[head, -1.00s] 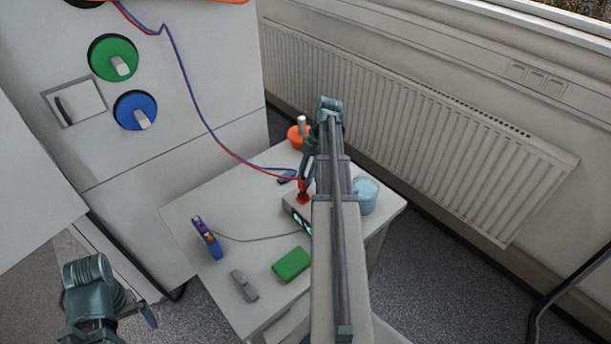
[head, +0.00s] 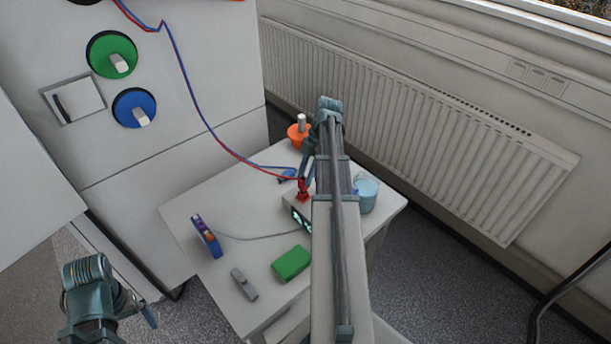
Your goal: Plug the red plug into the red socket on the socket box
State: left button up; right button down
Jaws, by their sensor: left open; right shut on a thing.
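The red plug (head: 303,184) sits at the end of the red cable, upright over the top of the socket box (head: 293,203). My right gripper (head: 306,175) is shut on the red plug. The red socket is hidden under the plug, so I cannot tell how deep the plug sits. A blue plug (head: 287,175) on the blue cable lies just behind the box. My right arm covers the right part of the box. My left gripper (head: 148,316) is open and empty, low at the left, away from the table; its fingers show only partly.
On the white table (head: 190,211) are a green block (head: 291,263), a grey object (head: 244,284), a blue handheld device (head: 207,236) with a grey cable to the box, a light-blue cup (head: 367,193) and an orange-based object (head: 297,134). A radiator (head: 450,150) stands behind.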

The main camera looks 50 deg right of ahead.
jog(key=shift+f+b, duration=0.75)
dwell(0.8)
jog(key=c, duration=0.5)
grip_release()
jog(key=shift+r, duration=0.1)
jog(key=p+v, duration=1.2)
jog(key=v, duration=0.1)
jog(key=shift+d+r+p, duration=0.2)
jog(key=shift+r+p, duration=0.15)
jog(key=shift+p, duration=0.05)
